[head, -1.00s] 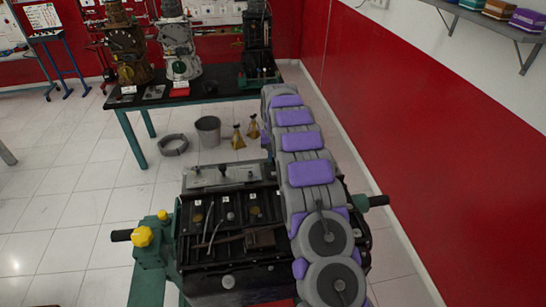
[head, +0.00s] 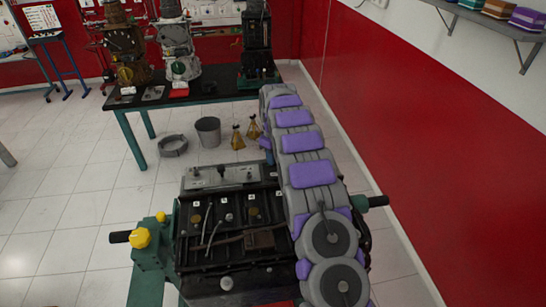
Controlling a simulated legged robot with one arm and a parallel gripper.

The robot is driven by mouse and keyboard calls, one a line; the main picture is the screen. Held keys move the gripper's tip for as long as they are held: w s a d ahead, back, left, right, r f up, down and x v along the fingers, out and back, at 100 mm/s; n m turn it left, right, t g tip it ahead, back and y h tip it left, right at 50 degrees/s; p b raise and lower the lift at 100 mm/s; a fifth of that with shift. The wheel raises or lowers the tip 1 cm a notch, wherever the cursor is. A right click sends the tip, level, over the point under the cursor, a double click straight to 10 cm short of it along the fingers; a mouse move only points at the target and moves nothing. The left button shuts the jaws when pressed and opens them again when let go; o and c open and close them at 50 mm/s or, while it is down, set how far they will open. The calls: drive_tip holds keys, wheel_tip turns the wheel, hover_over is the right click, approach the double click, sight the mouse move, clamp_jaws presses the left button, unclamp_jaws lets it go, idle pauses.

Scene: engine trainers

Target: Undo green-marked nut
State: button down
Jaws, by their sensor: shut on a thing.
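An engine block (head: 232,262) with a dark top sits on a green stand (head: 152,272) in front of me. Its top carries small numbered tags, round brass-coloured caps, thin rods and a grey plate (head: 207,180) at the far edge. I cannot make out a green-marked nut; the marks are too small to tell or are hidden. My grey and purple arm reaches forward over the right side of the engine and covers that part. My gripper does not show; the arm hides whatever lies behind and below it.
Yellow knobs (head: 140,238) stick up at the stand's left. A dark workbench (head: 222,88) with several engine units stands behind. A grey bucket (head: 208,131), a grey ring (head: 173,145) and yellow stands (head: 238,139) are on the floor. A red wall (head: 440,160) closes the right; tiled floor is free at left.

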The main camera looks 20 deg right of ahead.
drive_tip(key=shift+w+r+n, duration=0.1)
drive_tip(key=shift+n, duration=0.7)
drive_tip(key=c, duration=1)
unclamp_jaws()
drive_tip(key=shift+d, duration=0.1)
drive_tip(key=shift+r+p, duration=2.45)
drive_tip(key=shift+r, duration=6.1)
